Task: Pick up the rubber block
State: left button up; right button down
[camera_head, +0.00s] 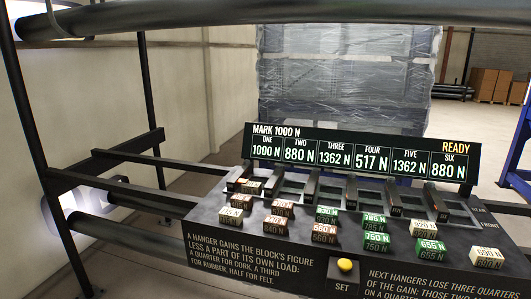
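Several small blocks with printed figures in N stand on a dark sloped console (215,240). Some are orange-brown, such as one left of centre (275,224) and one near the middle (325,234). Some are green, such as the 750 N block (376,244) and the 655 N block (429,250). No block carries a readable material name, so I cannot tell which is rubber. Neither gripper is in view.
A display (360,155) behind the blocks reads MARK 1000 N, READY, with six loads. A yellow SET button (345,265) is at the console's front. Dark slots and bars lie behind the blocks. A pipe stand (100,165) is at left; a large pipe (270,14) crosses overhead.

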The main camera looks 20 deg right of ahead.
aim_at(425, 248)
jog(key=z, duration=1.6)
